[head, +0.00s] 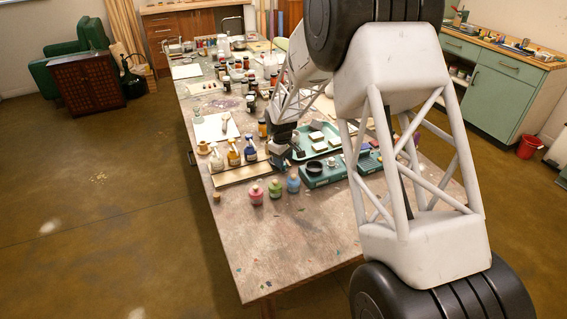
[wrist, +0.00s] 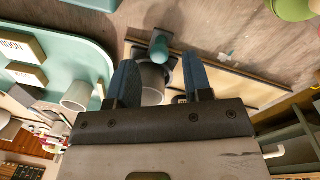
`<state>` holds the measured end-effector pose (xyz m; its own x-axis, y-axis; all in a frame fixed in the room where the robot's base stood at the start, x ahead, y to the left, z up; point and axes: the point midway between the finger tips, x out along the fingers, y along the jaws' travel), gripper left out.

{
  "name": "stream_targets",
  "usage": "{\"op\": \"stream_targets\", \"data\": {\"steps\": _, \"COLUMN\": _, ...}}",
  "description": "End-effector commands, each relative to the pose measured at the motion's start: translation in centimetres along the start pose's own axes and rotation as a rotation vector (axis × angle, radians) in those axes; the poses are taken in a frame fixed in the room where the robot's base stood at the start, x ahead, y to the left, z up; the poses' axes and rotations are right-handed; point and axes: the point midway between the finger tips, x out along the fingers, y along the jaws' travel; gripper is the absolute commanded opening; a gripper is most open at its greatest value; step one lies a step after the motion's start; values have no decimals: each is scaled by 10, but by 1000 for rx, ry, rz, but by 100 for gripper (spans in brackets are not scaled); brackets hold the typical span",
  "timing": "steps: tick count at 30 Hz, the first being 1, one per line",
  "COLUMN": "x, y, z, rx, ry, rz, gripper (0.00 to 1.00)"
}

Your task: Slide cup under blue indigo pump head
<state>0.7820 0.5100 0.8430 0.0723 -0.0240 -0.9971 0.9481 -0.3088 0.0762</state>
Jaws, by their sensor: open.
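In the head view several pump bottles stand in a row on a wooden board (head: 232,175): a whitish one (head: 216,162), an amber one (head: 233,157) and a dark blue one (head: 250,153) at the right end. My gripper (head: 279,161) is low beside the blue bottle, at the board's right end. In the wrist view my gripper (wrist: 160,62) is open, with a blue finger on each side of a grey, cup-like cylinder (wrist: 152,82). A teal rounded part (wrist: 159,48) shows just beyond it. I cannot tell whether the fingers touch the cylinder.
A green tray (wrist: 92,50) with labelled blocks lies beside my gripper; a white cup (wrist: 77,94) is near its edge. The table's near end (head: 270,255) is clear.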

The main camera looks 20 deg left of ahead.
Motion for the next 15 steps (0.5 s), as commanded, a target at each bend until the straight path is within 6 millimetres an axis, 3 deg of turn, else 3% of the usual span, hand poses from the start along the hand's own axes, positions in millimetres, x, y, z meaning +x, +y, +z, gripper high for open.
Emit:
{"op": "stream_targets", "data": {"steps": 6, "x": 16, "y": 0, "z": 0, "rx": 0, "ry": 0, "rz": 0, "gripper": 46}}
{"op": "stream_targets", "data": {"steps": 15, "x": 20, "y": 0, "z": 0, "rx": 0, "ry": 0, "rz": 0, "gripper": 46}}
